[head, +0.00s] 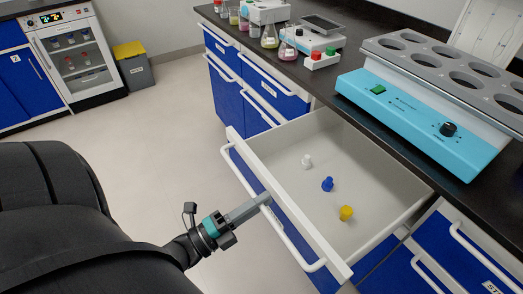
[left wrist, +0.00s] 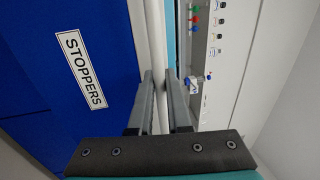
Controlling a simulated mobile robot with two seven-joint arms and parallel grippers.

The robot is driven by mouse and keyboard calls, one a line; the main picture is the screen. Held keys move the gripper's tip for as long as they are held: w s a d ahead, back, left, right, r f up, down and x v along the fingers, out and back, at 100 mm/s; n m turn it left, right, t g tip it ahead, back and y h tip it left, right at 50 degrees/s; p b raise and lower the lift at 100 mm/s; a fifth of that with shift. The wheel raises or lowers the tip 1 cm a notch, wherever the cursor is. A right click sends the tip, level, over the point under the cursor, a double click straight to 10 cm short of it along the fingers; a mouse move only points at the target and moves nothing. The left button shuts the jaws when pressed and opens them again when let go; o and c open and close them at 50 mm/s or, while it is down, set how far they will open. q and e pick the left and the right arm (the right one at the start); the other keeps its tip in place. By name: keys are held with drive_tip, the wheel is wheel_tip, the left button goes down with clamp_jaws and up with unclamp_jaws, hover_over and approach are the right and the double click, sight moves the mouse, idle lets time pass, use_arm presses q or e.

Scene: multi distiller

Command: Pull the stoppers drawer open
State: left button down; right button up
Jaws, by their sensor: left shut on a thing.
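The stoppers drawer (head: 375,182) is pulled well out of the bench in the head view. Inside lie a white stopper (head: 306,162), a blue stopper (head: 327,184) and a yellow stopper (head: 346,213). My left gripper (head: 266,198) is shut on the white bar handle (head: 287,238) at the drawer's front. In the left wrist view, the fingers (left wrist: 162,78) sit on either side of the bar, beside the blue front with its "STOPPERS" label (left wrist: 82,70). My right gripper is not in view.
The dark bench top (head: 325,85) carries a blue and grey device with round holes (head: 400,118), flasks and small instruments. Other blue drawers flank the open one. A white glass-door cabinet (head: 75,57) and a grey bin (head: 134,70) stand far left. The floor (head: 150,140) between is clear.

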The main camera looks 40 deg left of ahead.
use_arm(q)
drive_tip(key=c, duration=0.9)
unclamp_jaws()
drive_tip(key=shift+o, duration=0.2)
drive_tip(key=v, duration=1.5)
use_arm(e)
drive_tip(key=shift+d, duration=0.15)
use_arm(q)
drive_tip(key=shift+s, duration=0.1)
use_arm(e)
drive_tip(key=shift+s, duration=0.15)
